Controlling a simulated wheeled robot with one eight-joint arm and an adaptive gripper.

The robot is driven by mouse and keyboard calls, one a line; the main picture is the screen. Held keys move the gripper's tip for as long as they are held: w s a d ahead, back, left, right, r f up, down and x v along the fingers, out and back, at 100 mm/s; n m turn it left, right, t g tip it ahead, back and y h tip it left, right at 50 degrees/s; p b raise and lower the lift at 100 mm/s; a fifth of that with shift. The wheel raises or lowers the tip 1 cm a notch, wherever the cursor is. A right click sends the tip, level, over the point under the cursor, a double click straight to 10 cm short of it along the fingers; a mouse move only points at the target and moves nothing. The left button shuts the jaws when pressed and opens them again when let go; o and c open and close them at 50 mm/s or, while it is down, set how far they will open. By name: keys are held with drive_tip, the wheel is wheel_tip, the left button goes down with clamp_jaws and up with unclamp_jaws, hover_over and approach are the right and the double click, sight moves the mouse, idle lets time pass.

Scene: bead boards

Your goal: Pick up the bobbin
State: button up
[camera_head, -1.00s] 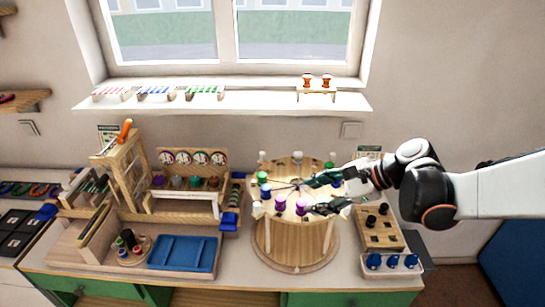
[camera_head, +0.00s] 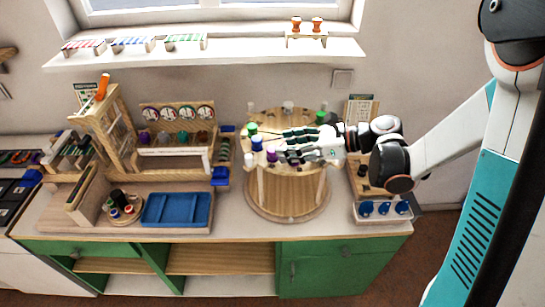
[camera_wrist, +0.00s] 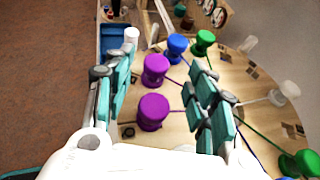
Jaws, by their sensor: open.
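Several bobbins stand around the edge of a round wooden stand (camera_head: 290,208). In the wrist view, two purple bobbins (camera_wrist: 152,112) (camera_wrist: 155,70) stand between the spread fingers of my gripper (camera_wrist: 160,58). A blue bobbin (camera_wrist: 177,46) and a green bobbin (camera_wrist: 204,41) are just beyond the fingertips. White bobbins (camera_wrist: 284,93) and another green one (camera_wrist: 303,163) are farther right. The task does not say which bobbin.
Coloured threads cross the stand's top. A blue tray (camera_head: 177,209) and a small bobbin holder (camera_head: 122,211) lie to the left. A wooden rack (camera_head: 178,152) stands behind them.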

sight(273, 148)
drive_tip(key=shift+b+x, duration=0.5)
drive_tip(key=shift+x, duration=2.35)
drive_tip(key=shift+s, duration=0.15)
drive_tip(key=c, duration=1.2)
